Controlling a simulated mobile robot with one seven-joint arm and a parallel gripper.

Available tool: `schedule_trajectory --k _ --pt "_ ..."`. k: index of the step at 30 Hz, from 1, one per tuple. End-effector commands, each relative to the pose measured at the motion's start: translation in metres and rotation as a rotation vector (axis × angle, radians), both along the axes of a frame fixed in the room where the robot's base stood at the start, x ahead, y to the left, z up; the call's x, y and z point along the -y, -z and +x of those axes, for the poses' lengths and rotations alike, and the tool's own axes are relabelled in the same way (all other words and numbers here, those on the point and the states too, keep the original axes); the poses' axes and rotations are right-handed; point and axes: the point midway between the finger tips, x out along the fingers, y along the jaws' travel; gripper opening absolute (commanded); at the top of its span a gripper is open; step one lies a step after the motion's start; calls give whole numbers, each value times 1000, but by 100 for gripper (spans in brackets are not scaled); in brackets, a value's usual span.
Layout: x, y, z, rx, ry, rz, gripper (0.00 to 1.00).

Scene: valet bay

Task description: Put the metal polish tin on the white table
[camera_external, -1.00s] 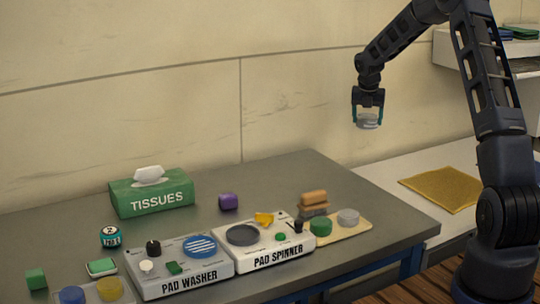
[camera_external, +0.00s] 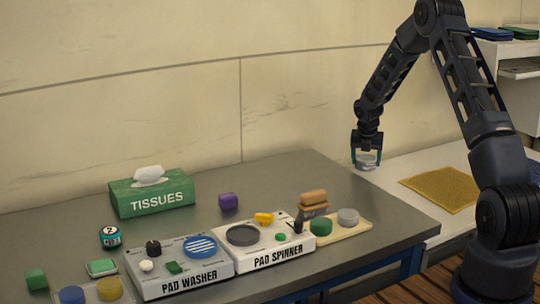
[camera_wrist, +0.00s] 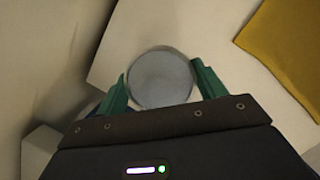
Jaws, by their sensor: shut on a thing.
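A round grey-silver tin, seemingly the metal polish tin (camera_external: 367,161), is between the green-tipped fingers of my gripper (camera_external: 366,152). In the wrist view the tin (camera_wrist: 160,78) shows as a round disc between the two fingers (camera_wrist: 160,84), and my gripper is shut on it. The tin's label cannot be read. The white table (camera_external: 405,165) stands to the right of the grey bench and also shows below the tin in the wrist view (camera_wrist: 205,30). My gripper holds the tin up near the table's left end; its exact height is hard to tell.
A yellow cloth (camera_external: 442,188) lies on the white table, right of the tin. The grey bench (camera_external: 330,180) holds a tissue box (camera_external: 150,193), a pad washer (camera_external: 180,268), a pad spinner (camera_external: 265,243) and a wooden-handled brush (camera_external: 313,204). White table around the cloth is bare.

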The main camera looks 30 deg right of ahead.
Motion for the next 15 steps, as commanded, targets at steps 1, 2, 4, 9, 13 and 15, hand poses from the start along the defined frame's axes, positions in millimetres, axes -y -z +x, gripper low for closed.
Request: schedule_trajectory --k 1,2,4,9,13,15 --pt "0 3 0 0 0 0 40" --pt "0 4 0 0 0 0 40" --pt "-1 7 0 0 0 0 40" --pt "-1 23 0 -1 -1 1 40" --pt "-1 41 0 -1 -1 1 40" --pt "-1 47 0 0 -1 0 40"
